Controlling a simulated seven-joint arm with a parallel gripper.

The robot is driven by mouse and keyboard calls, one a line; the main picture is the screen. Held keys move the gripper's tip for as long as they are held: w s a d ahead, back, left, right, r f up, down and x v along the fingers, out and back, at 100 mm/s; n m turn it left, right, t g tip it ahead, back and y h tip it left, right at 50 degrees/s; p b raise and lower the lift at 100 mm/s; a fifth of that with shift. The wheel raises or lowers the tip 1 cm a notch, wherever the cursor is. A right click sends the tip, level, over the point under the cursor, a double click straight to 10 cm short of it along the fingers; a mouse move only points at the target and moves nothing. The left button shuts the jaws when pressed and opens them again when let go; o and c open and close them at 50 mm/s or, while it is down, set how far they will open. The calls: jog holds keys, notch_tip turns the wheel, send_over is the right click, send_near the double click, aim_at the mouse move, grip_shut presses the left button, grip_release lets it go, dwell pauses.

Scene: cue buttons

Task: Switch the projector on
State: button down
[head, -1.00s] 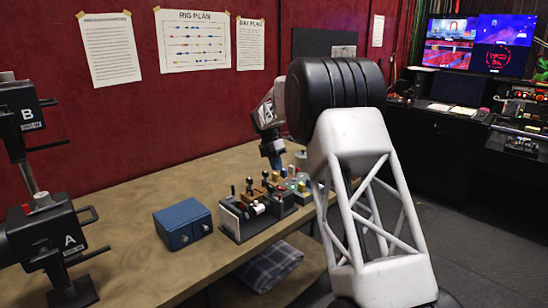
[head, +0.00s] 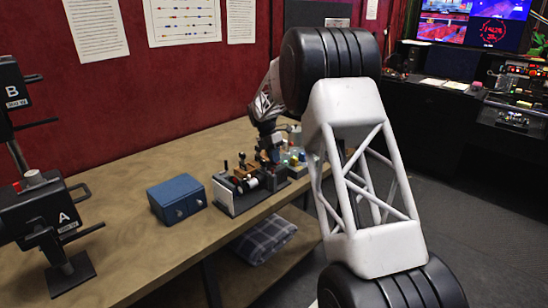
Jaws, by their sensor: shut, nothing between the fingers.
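The cue button panel (head: 298,160) sits on the wooden bench, with small coloured buttons, partly hidden behind my arm. Beside it on the left is a black lever panel (head: 248,190) with several dark-knobbed levers and a white roll. My gripper (head: 272,158) is shut and empty, pointing down close over the place where the two panels meet. I cannot tell whether its tips touch anything. No thing marked as a projector shows; two black housings, labelled B (head: 12,92) and A (head: 48,212), stand at the far left.
A blue box (head: 177,199) with two round knobs lies left of the lever panel. The bench (head: 130,190) is bare around it. Papers (head: 96,28) hang on the red wall. A folded checked cloth (head: 265,240) lies on the lower shelf. A desk with screens (head: 470,28) stands at the right.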

jog(key=shift+s+d+f+t+y, duration=0.25)
jog(key=shift+f+t+y, duration=0.1)
jog(key=shift+t+y, duration=0.15)
jog(key=shift+f, duration=0.25)
jog(key=shift+a+f, duration=0.15)
jog(key=shift+w+a+f, duration=0.15)
jog(key=shift+w+a, duration=0.3)
jog(key=shift+a, duration=0.15)
dwell(0.3)
jog(key=w+v, duration=0.1)
jog(key=v, duration=1.4)
jog(key=shift+w+a, duration=0.25)
jog(key=shift+a, duration=0.05)
